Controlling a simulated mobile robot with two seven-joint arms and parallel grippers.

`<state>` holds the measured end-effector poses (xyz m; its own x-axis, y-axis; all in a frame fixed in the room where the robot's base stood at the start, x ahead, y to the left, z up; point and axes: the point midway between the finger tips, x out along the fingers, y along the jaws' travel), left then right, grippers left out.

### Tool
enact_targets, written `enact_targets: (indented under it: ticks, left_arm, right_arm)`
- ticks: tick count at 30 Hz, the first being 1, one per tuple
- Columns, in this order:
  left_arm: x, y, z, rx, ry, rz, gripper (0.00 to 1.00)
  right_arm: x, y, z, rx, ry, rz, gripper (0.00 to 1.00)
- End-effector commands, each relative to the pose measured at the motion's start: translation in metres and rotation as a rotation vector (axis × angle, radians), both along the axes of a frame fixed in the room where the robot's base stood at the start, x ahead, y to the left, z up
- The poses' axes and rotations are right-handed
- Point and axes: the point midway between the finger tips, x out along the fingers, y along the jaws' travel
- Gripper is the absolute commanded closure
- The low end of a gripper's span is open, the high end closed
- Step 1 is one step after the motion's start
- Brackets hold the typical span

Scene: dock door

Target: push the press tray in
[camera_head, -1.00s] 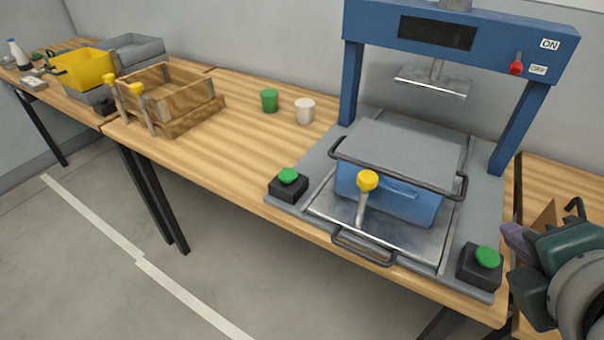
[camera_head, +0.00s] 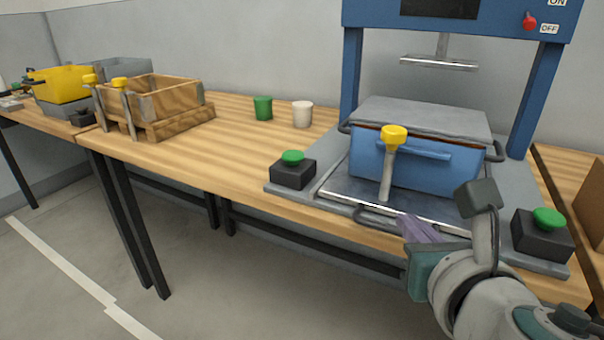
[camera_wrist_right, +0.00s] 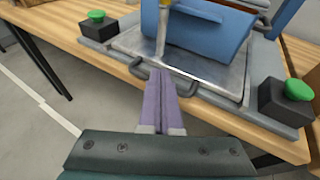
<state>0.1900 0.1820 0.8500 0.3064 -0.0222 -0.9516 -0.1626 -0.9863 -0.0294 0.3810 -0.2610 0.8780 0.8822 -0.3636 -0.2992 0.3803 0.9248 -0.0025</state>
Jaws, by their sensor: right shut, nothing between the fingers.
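The press tray (camera_head: 345,188) is a shiny metal plate with a dark front handle (camera_head: 372,218), lying on the grey base under the blue press. A blue box (camera_head: 415,165) with a grey lid stands on it, and a yellow-topped lever (camera_head: 391,160) rises at its front. My right gripper (camera_head: 412,222) is shut and empty, with its purple fingers at the tray's front edge. In the right wrist view the fingertips (camera_wrist_right: 160,74) are close to the tray's handle (camera_wrist_right: 188,86); I cannot tell whether they touch. My left gripper is not in view.
Two black button boxes with green tops, left (camera_head: 293,170) and right (camera_head: 542,235), flank the tray. The blue press frame (camera_head: 350,75) stands over it. A green cup (camera_head: 262,108), a white cup (camera_head: 302,114) and a wooden crate (camera_head: 165,105) are on the table at left.

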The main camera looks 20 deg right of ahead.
Motion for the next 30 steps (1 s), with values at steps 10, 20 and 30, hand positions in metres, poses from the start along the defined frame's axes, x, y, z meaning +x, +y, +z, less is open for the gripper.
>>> enact_targets:
  ticks: [10,20,30]
  left_arm:
    - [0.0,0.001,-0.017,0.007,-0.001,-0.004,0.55]
    - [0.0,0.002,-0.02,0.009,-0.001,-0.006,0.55]
    - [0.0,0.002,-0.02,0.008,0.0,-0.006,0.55]
  right_arm:
    - [0.061,-0.025,-0.015,0.002,-0.002,-0.003,1.0]
    - [0.078,-0.032,-0.015,0.003,0.001,-0.001,1.0]
    - [0.079,-0.033,-0.015,0.003,0.001,-0.001,1.0]
